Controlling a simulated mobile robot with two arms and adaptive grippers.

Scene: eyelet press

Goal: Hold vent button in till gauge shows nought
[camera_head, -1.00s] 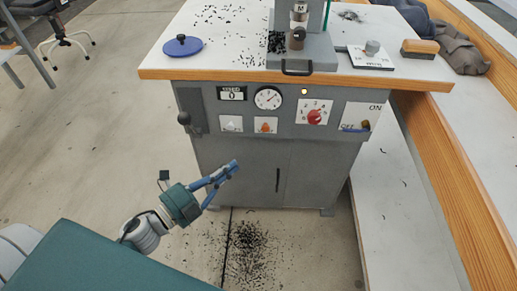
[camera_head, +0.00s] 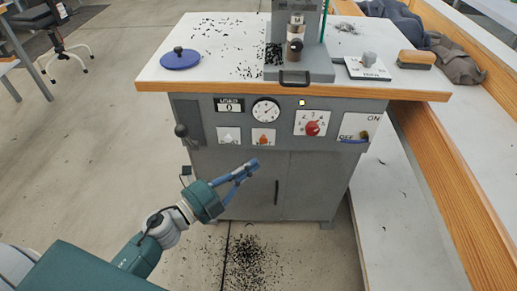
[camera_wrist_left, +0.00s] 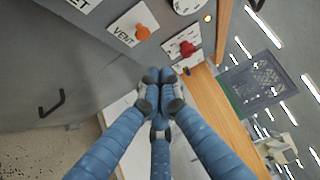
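The vent button is an orange knob (camera_head: 263,139) on a white plate on the grey press front. In the left wrist view the orange knob (camera_wrist_left: 142,32) sits on a plate marked VENT. The round white gauge (camera_head: 265,111) is just above it; its needle reading is too small to tell. The gauge is cut off in the left wrist view (camera_wrist_left: 188,4). My left gripper (camera_head: 252,164) is below the button, apart from it. In the left wrist view its blue fingertips (camera_wrist_left: 160,76) are together with nothing between them. My right gripper is not in view.
A white button plate (camera_head: 228,136) is left of the vent plate. A red knob (camera_head: 312,128) and an ON/OFF switch (camera_head: 364,135) are to the right. A black lever (camera_head: 181,131) juts out at the cabinet's left. The wooden table edge (camera_head: 300,90) overhangs the panel.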

